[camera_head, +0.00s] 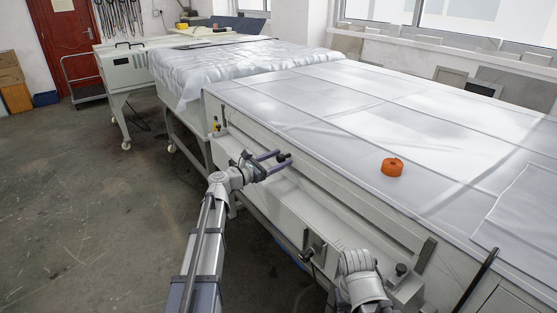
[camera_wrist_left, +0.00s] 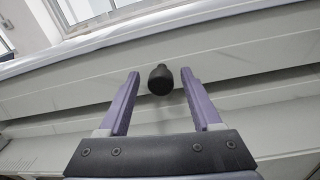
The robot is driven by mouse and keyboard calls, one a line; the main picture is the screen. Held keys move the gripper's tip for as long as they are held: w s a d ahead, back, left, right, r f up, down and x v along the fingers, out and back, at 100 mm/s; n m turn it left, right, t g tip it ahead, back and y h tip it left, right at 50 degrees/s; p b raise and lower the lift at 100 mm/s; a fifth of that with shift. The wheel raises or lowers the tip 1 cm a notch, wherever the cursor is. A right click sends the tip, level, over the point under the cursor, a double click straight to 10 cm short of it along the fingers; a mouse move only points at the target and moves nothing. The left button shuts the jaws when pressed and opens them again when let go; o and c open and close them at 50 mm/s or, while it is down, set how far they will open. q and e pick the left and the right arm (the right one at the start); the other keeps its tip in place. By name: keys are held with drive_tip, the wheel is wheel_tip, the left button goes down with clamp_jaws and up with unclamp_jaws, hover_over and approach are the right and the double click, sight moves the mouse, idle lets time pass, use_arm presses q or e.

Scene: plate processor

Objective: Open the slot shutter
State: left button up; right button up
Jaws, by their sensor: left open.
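The slot shutter shows as a long pale panel (camera_head: 330,200) along the front side of the white-topped machine. A round black knob (camera_wrist_left: 160,79) sticks out from that front and lies in the gap between my left fingertips in the left wrist view. It also shows as a small dark end by the fingers in the head view (camera_head: 284,155). My left gripper (camera_wrist_left: 158,74) is open, with a purple finger on each side of the knob and visible gaps on both sides. In the head view my left gripper (camera_head: 281,160) points right at the machine's front. My right gripper's fingers do not show.
An orange roll (camera_head: 392,167) sits on the white sheeted table top (camera_head: 330,110). More dark knobs and fittings (camera_head: 401,269) are on the front at lower right, near my right arm. The concrete floor (camera_head: 90,210) at left is clear.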

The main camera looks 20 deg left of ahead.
use_arm(q)
drive_tip(key=v, duration=0.8)
idle(0.4)
